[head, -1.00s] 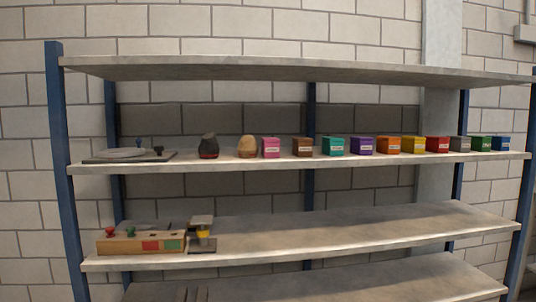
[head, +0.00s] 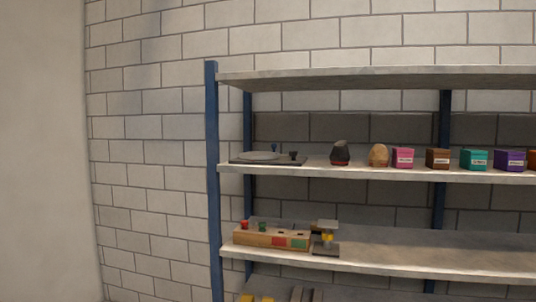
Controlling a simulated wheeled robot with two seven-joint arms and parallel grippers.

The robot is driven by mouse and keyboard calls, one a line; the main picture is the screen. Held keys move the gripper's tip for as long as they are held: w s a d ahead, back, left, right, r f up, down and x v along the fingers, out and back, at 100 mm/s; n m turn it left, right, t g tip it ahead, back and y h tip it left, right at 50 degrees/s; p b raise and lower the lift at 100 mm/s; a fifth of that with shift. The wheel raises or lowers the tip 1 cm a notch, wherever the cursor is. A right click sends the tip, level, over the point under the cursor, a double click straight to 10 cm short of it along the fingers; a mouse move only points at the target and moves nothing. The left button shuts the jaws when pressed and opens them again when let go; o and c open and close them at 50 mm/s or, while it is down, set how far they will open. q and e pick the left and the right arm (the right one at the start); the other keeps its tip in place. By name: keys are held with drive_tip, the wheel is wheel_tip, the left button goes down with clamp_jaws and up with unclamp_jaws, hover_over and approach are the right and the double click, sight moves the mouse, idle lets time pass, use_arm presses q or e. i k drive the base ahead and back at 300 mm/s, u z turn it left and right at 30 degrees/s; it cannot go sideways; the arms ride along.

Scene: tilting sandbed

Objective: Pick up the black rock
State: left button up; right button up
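A black rock (head: 340,149) with a reddish band near its base stands upright on the upper middle shelf (head: 400,176). A tan rock (head: 378,155) stands to its right, apart from it. A grey round plate on a dark base (head: 268,158) lies to its left. Neither of my grippers shows in the head view.
Coloured boxes, beginning with a pink one (head: 403,158), line the same shelf to the right. A wooden box with coloured parts (head: 272,238) and a small device (head: 326,238) sit on the shelf below. A blue post (head: 213,190) marks the shelving's left end.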

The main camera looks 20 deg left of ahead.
sight(339, 155)
drive_tip(key=u, duration=0.6)
drive_tip(key=i, duration=1.1)
drive_tip(key=z, duration=0.05)
